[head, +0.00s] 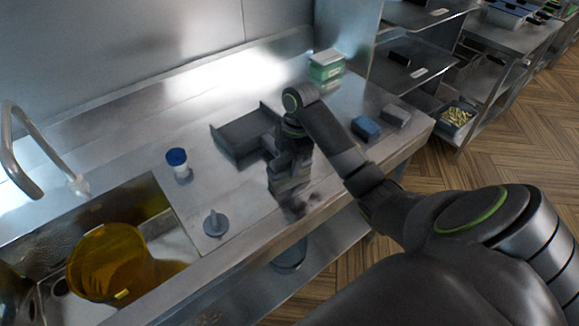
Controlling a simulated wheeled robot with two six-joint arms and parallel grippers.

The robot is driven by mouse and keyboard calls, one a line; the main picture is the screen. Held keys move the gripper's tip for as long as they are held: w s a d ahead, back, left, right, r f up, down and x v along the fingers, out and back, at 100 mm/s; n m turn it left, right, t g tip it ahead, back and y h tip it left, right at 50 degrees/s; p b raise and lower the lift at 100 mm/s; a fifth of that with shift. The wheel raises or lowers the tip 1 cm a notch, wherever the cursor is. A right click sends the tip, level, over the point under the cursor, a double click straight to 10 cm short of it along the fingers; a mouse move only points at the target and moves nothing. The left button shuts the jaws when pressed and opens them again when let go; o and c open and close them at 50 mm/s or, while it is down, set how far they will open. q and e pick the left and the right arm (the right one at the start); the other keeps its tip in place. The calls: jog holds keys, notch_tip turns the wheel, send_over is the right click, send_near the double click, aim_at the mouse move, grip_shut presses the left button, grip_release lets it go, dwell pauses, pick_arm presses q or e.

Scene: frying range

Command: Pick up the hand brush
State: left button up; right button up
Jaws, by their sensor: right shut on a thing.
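My right gripper (287,185) points down over the steel counter, near its front edge, and is shut on a dark thing, which I take to be the hand brush. The brush is mostly hidden by the gripper and blends with its dark shape, so its outline and any gap to the counter cannot be told. A dark grey open tray or dustpan (236,134) lies just behind and left of the gripper. My left gripper is not in view.
On the counter (130,135) stand a white jar with a blue lid (177,160), a grey knobbed piece (215,223), a green-and-white box (325,66), a blue block (366,128) and a grey block (396,115). A sink with a yellow container (108,262) is at left.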

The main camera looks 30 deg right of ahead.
aim_at(289, 156)
jog(key=shift+r, duration=0.1)
jog(key=shift+r+p, duration=0.35)
jog(key=shift+r, duration=0.25)
notch_tip(289, 156, up, 9)
jog(key=p, duration=0.8)
jog(key=shift+f, duration=0.1)
jog(key=shift+f, duration=0.1)
jog(key=o, duration=0.5)
jog(key=c, duration=0.3)
jog(key=shift+c, duration=0.2)
